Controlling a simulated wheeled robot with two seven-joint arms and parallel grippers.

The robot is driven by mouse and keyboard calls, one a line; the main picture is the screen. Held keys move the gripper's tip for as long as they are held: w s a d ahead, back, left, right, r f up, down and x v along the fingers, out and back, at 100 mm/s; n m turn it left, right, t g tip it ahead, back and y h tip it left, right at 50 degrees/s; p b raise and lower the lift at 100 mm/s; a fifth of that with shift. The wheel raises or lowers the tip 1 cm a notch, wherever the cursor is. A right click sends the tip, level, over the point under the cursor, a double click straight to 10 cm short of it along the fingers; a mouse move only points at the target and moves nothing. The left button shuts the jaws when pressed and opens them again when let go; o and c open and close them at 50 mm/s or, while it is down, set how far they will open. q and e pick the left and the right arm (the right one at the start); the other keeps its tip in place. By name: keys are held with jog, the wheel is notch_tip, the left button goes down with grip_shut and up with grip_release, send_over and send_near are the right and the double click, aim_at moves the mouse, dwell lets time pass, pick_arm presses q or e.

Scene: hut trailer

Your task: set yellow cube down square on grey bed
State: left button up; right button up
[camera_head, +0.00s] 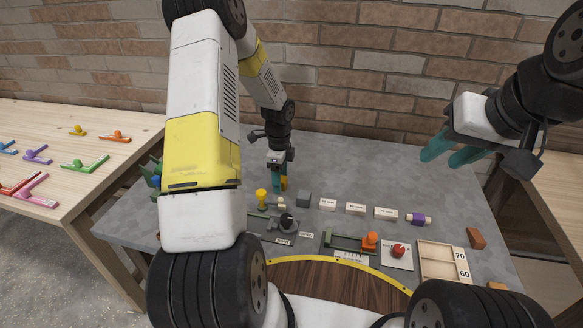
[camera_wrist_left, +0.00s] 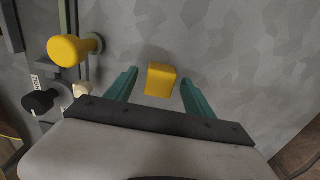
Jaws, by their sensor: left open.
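The yellow cube (camera_wrist_left: 161,80) sits between the fingers of my left gripper (camera_wrist_left: 158,92) in the left wrist view, with a gap on each side. It is turned slightly and appears to rest on the grey surface (camera_wrist_left: 230,45). In the head view the cube (camera_head: 284,182) shows only as a sliver beside the teal fingers of my left gripper (camera_head: 280,180), which point down and are open. I cannot tell whether a separate grey bed lies under the cube. My right gripper (camera_head: 440,160) hangs over the right side of the table, fingers apart and empty.
A yellow knob (camera_head: 262,196) and a black knob (camera_head: 287,221) stand close to my left gripper. A grey block (camera_head: 303,198), white labelled blocks (camera_head: 356,208), a red button (camera_head: 398,250) and a wooden tray (camera_head: 424,262) lie rightward. The back of the grey table is clear.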

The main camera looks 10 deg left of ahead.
pick_arm(q)
jog(key=shift+f, duration=0.25)
grip_shut()
jog(key=shift+r, duration=0.1)
